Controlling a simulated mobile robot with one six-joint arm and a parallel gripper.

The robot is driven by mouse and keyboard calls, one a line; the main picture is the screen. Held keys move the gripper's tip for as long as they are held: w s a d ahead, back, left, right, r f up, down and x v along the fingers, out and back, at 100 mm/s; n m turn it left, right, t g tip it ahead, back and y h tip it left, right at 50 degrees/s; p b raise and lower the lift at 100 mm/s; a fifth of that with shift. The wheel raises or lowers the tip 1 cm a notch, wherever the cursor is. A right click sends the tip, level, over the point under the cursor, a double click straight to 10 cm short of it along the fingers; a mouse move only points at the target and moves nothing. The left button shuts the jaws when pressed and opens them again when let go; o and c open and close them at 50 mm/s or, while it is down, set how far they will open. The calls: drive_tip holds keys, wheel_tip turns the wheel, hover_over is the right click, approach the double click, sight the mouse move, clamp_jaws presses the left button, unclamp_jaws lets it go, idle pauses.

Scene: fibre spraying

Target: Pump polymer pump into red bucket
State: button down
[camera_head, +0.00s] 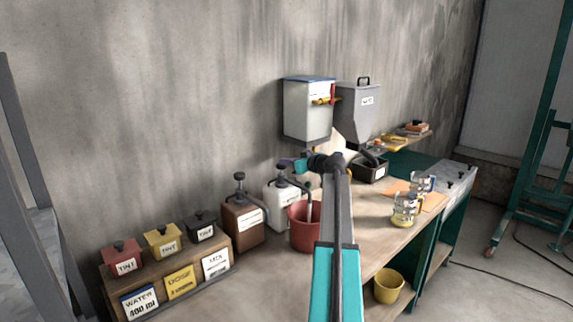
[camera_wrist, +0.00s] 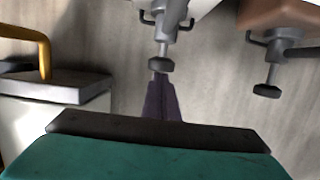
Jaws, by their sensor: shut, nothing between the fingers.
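The red bucket (camera_head: 300,238) stands on the bench, its right side hidden behind my arm. A white container (camera_head: 276,205) with a dark hand pump (camera_head: 284,178) stands behind it to the left. A brown container (camera_head: 243,226) with a similar pump (camera_head: 240,190) stands further left. I cannot read which label says polymer. My gripper (camera_head: 283,163) is shut and empty at the top of the white container's pump. In the wrist view the purple fingers (camera_wrist: 161,82) point at that pump's knob (camera_wrist: 160,65); I cannot tell if they touch it.
A white wall dispenser (camera_head: 307,110) with a yellow tap and a grey hopper (camera_head: 358,112) hang above. Red, yellow and dark tint boxes (camera_head: 163,242) stand at left. Jars (camera_head: 405,212) stand on the bench at right. A yellow bucket (camera_head: 389,286) sits lower down.

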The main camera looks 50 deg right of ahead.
drive_tip(key=shift+f+b, duration=0.75)
drive_tip(key=shift+f, duration=0.2)
drive_tip(key=shift+a, duration=0.1)
drive_tip(key=shift+r, duration=0.45)
wheel_tip(320, 180, up, 3)
drive_tip(key=shift+w, duration=0.1)
drive_tip(key=b+v, duration=0.3)
drive_tip(key=v, duration=0.7)
drive_tip(key=shift+r, duration=0.3)
idle(1.7)
